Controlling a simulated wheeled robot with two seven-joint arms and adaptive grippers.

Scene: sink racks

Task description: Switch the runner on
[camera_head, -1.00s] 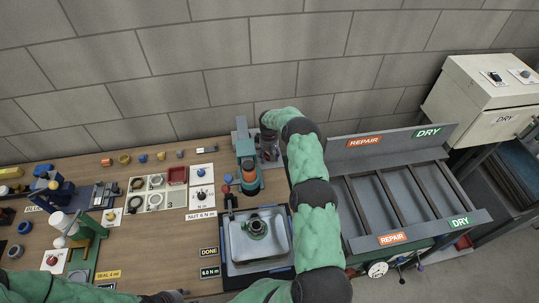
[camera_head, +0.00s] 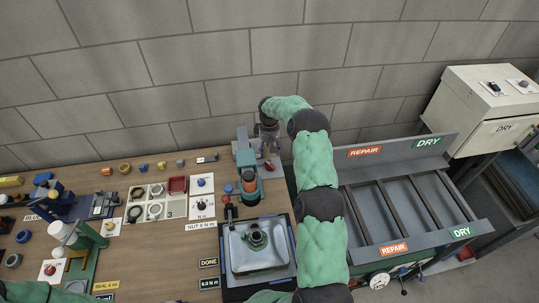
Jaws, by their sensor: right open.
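A teal and orange tool unit (camera_head: 249,183), which looks like the runner, stands at the back edge of the bench. The setting of the knob is too small to read. My right gripper (camera_head: 268,150) points down just right of the tool unit's rear, open, with nothing visible in it. Whether it touches the unit cannot be told. My left arm shows only at the bottom left; its gripper is out of view.
A tray with a green part (camera_head: 257,240) sits at the bench front. The grey REPAIR/DRY rack (camera_head: 361,163) stands right of my right arm, with a cream DRY cabinet (camera_head: 488,105) beyond. Fixtures and small parts crowd the left bench. A block wall closes the back.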

